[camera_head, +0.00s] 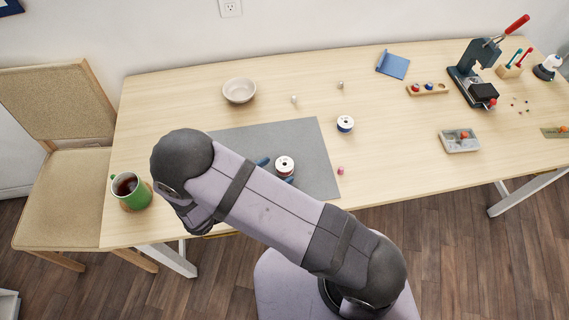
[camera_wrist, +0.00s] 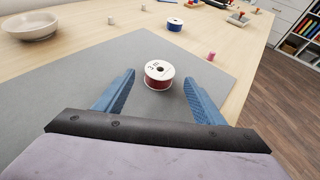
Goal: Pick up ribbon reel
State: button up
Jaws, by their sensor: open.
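A ribbon reel (camera_wrist: 158,71) with white end faces and a red band lies flat on the grey mat (camera_wrist: 60,115). In the wrist view it sits ahead of and between the fingers of my gripper (camera_wrist: 160,85), which are blue, spread apart and not touching it. In the head view the reel (camera_head: 285,163) stands near the mat's right side, with a blue fingertip (camera_head: 263,161) just left of it. My arm hides part of the mat and most of my gripper. A second reel, blue and white (camera_head: 345,123), stands on the table off the mat.
A small pink spool (camera_head: 340,170) lies right of the mat. A bowl (camera_head: 239,90) and small spools stand behind it. A green mug (camera_head: 131,190) is at the left edge. A press (camera_head: 474,75), trays and tools fill the right side.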

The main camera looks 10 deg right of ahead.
aim_at(280, 168)
jog(key=shift+p+x, duration=0.35)
jog(key=shift+x, duration=1.25)
jog(key=shift+a, duration=0.1)
jog(key=c, duration=1.1)
jog(key=shift+c, duration=0.2)
jog(key=shift+r, duration=0.1)
jog(key=shift+r+b, duration=0.55)
jog(key=shift+r, duration=4.3)
